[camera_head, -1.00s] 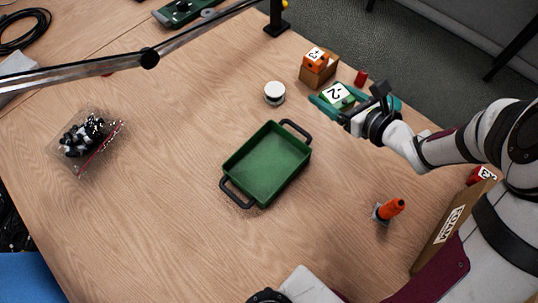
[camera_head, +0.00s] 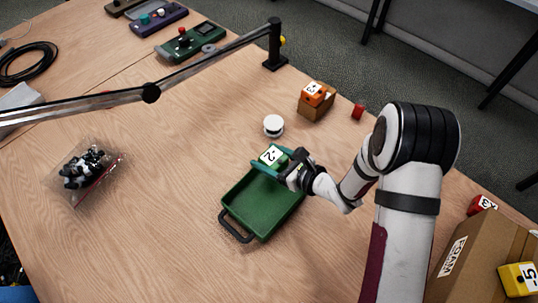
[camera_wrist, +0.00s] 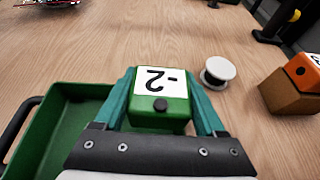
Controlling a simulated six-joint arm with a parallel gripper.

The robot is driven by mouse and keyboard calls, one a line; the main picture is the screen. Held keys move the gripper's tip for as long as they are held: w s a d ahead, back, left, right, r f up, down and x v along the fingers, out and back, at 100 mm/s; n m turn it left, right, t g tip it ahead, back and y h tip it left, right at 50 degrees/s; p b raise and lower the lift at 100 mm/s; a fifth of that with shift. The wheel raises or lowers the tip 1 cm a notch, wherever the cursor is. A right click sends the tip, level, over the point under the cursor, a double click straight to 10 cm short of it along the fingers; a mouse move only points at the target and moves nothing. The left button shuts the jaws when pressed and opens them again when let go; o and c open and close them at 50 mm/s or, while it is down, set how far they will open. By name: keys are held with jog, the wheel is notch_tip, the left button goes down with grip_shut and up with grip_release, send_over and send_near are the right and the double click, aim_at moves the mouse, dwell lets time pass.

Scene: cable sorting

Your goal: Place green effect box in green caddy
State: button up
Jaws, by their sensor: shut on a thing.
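The green effect box (camera_head: 271,156), with a white top label marked "-2" and a black knob, is held between the teal fingers of my gripper (camera_head: 272,163). In the wrist view the box (camera_wrist: 161,98) sits between both fingers of my gripper (camera_wrist: 162,92). The green caddy (camera_head: 236,226) is an open tray with black handles on the wooden table. The box appears above or near the caddy's far end; its exact height is unclear. My arm hides the caddy's right side and far handle. In the wrist view the caddy (camera_wrist: 45,140) lies to the left of and below the box.
A white spool (camera_head: 273,126) stands just beyond the box. An orange box (camera_head: 314,93) sits on a brown block (camera_head: 315,107), beside a red cylinder (camera_head: 357,111). A lamp arm (camera_head: 215,49) crosses the upper left. A clear bag (camera_head: 86,170) lies left.

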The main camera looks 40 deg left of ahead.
jog(key=shift+f, duration=0.6)
jog(key=o, duration=1.5)
jog(key=shift+r, duration=0.1)
